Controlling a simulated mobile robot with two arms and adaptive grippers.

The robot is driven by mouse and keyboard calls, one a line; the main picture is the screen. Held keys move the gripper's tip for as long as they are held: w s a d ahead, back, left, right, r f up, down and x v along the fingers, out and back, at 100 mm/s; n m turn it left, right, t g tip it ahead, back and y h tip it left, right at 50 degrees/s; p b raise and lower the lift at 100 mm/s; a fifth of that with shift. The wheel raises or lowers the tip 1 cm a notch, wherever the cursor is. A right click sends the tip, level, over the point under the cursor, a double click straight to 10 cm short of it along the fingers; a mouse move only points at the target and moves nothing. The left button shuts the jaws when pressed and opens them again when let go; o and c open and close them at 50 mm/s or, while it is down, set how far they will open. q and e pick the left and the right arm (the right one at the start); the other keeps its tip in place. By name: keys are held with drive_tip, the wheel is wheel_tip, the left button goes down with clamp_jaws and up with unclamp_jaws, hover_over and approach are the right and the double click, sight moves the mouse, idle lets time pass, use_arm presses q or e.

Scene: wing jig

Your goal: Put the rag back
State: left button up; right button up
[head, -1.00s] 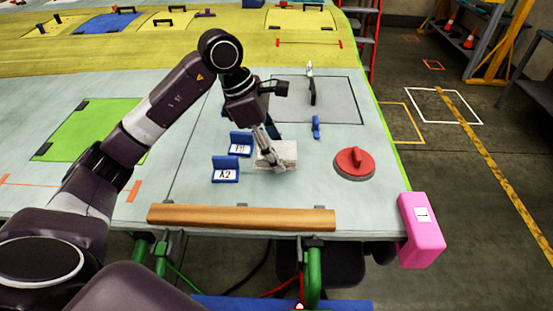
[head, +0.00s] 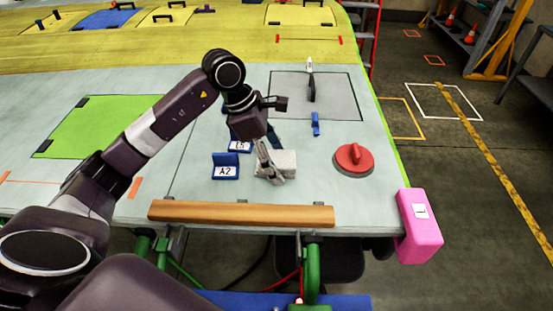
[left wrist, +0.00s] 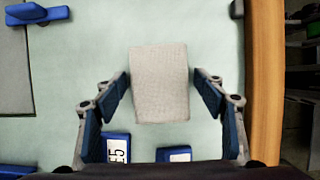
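The rag (head: 284,161), a folded light grey cloth, lies on the pale wing surface right of the blue label stands. My left gripper (head: 269,161) is at the rag's left side in the head view. In the left wrist view the rag (left wrist: 160,84) lies between the two spread blue-padded fingers of the left gripper (left wrist: 160,92), with a gap on each side. The left gripper is open and empty. My right gripper is not in view.
Blue label stands, one marked A2 (head: 226,168), stand left of the rag. A red disc with a handle (head: 353,159) is to the right, and a small blue clamp (head: 316,124) behind. A brown bar (head: 242,214) runs along the front edge. A pink block (head: 419,226) is at the corner.

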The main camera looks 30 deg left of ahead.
use_arm(q)
drive_tip(key=shift+r+p, duration=0.3)
drive_tip(key=b+v, duration=0.3)
drive_tip(key=v, duration=0.7)
drive_tip(key=shift+r, duration=0.25)
drive_tip(key=shift+s+a+r, duration=0.15)
drive_tip(key=shift+a+r, duration=0.1)
drive_tip(key=shift+r, duration=0.3)
